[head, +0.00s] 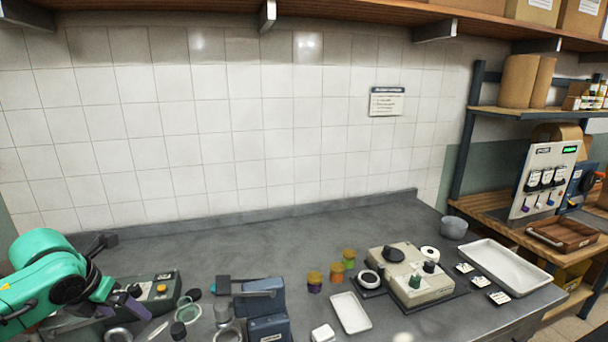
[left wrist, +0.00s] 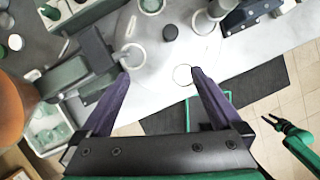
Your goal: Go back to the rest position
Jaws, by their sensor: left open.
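My left gripper (head: 132,307) is at the lower left of the head view, low over the left end of the grey counter. In the left wrist view its two purple fingers (left wrist: 160,74) are spread apart with nothing held between them. A clear ring-shaped rim (left wrist: 183,75) shows near one fingertip, and I cannot tell whether they touch. A green arm part with a dark end (left wrist: 272,121), perhaps my right arm, shows at the right of the left wrist view. Its jaws are too small to judge. The right gripper is not in the head view.
The counter (head: 215,260) holds a green-grey device (head: 160,288), a blue device (head: 262,300), several small colored jars (head: 315,284), a small white tray (head: 350,313), a beige machine (head: 415,280) and a large white tray (head: 507,267). A wooden shelf (head: 350,20) hangs above. The counter's back strip is clear.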

